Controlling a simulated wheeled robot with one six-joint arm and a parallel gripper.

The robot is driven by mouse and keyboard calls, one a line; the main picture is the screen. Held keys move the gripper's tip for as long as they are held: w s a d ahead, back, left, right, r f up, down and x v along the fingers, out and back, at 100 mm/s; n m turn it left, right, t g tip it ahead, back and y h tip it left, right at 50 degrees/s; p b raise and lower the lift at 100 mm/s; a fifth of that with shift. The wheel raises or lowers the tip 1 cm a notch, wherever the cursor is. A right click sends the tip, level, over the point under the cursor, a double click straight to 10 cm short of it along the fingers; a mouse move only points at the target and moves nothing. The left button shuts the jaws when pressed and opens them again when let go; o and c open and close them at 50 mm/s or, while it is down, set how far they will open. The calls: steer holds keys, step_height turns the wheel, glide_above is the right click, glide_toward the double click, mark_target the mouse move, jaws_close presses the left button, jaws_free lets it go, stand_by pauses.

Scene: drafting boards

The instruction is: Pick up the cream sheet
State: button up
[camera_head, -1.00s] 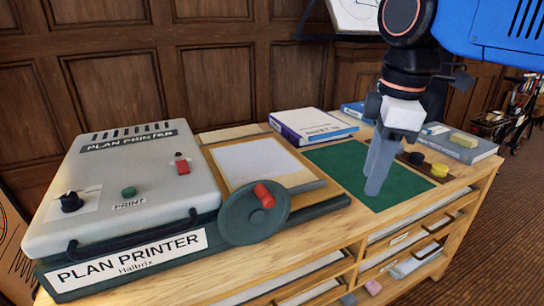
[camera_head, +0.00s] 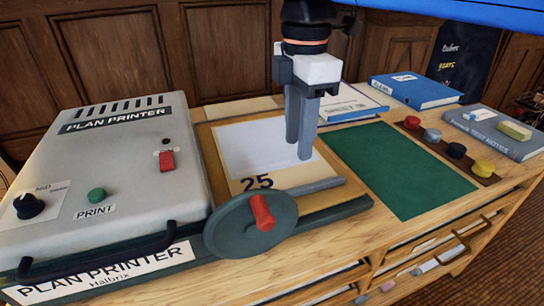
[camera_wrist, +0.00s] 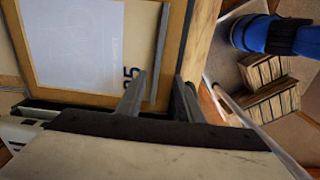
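A pale sheet (camera_head: 255,148) with faint lines lies flat on the tan bed (camera_head: 207,140) of the plan printer. It looks nearly white, and I cannot tell for sure that it is the cream sheet. It also shows in the wrist view (camera_wrist: 75,45), beside a dark "25" on the tan surface. My gripper (camera_head: 299,150) points down over the right part of the bed, at the sheet's right edge in the head view. In the wrist view its fingers (camera_wrist: 160,82) are apart with nothing held between them. Their height above the bed is unclear.
A green mat (camera_head: 400,170) lies clear to the right. Books, including a blue one (camera_head: 415,90), and a tray of round pieces (camera_head: 460,160) lie beyond.

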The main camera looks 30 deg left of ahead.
glide_above(294, 189)
steer(key=f, duration=0.6)
steer(key=shift+s+d+f, duration=0.2)
steer(key=shift+f, duration=0.1)
steer(key=shift+w+a+f, duration=0.1)
steer(key=shift+f, duration=1.2)
steer(key=shift+w+a+f, duration=0.1)
steer(key=shift+f, duration=1.2)
jaws_close()
